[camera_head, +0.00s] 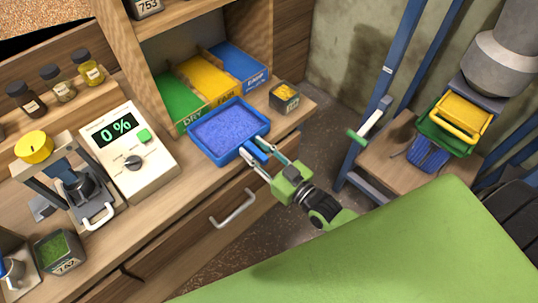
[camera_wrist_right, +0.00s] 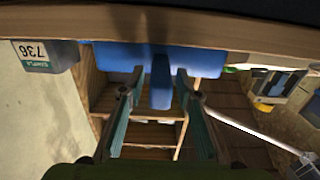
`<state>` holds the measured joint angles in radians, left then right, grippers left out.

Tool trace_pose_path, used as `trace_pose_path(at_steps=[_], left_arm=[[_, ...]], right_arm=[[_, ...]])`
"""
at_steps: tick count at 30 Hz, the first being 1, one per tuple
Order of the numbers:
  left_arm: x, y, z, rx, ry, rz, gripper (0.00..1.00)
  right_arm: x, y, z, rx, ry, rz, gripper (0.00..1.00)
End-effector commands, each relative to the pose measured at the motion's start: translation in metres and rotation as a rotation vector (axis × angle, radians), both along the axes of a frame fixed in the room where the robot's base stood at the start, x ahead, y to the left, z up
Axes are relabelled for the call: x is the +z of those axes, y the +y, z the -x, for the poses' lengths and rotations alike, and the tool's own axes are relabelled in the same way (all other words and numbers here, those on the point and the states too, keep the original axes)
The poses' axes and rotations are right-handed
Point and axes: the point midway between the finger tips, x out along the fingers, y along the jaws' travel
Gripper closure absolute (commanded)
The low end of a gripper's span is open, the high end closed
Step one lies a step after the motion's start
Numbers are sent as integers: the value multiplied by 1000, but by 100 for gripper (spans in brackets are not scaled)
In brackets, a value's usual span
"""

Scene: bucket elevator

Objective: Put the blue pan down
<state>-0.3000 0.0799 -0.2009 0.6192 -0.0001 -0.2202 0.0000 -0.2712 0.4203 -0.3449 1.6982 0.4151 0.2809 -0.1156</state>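The blue pan (camera_head: 213,142) is a shallow rectangular tray holding blue-violet granules. It appears to rest level at the front edge of the wooden counter (camera_head: 181,194). Its short handle (camera_head: 257,151) points out past the edge toward my right gripper (camera_head: 259,153). In the right wrist view the handle (camera_wrist_right: 161,92) stands between the two fingertips of my right gripper (camera_wrist_right: 161,78), with a visible gap on each side. The fingers are open around the handle and do not grip it. My left gripper is not in view.
A small sample box (camera_head: 284,98) stands right of the pan. Green, yellow (camera_head: 208,80) and blue bins are behind it. A scale reading 0 % (camera_head: 128,150) stands at left. A drawer handle (camera_head: 233,208) sticks out below. The bucket elevator (camera_head: 459,115) is at right.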

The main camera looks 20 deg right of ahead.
Motion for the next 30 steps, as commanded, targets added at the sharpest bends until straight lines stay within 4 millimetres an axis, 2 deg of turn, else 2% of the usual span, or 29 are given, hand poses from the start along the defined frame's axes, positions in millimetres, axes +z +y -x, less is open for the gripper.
trace_pose_path(at_steps=[15, 21, 30], left_arm=[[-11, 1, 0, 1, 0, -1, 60], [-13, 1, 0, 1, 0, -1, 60], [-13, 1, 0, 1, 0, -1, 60]], right_arm=[[-3, -32, 89, 1, 4, 1, 69], [-2, -38, 105, 0, 1, 0, 69], [-2, -39, 107, 0, 2, 2, 69]])
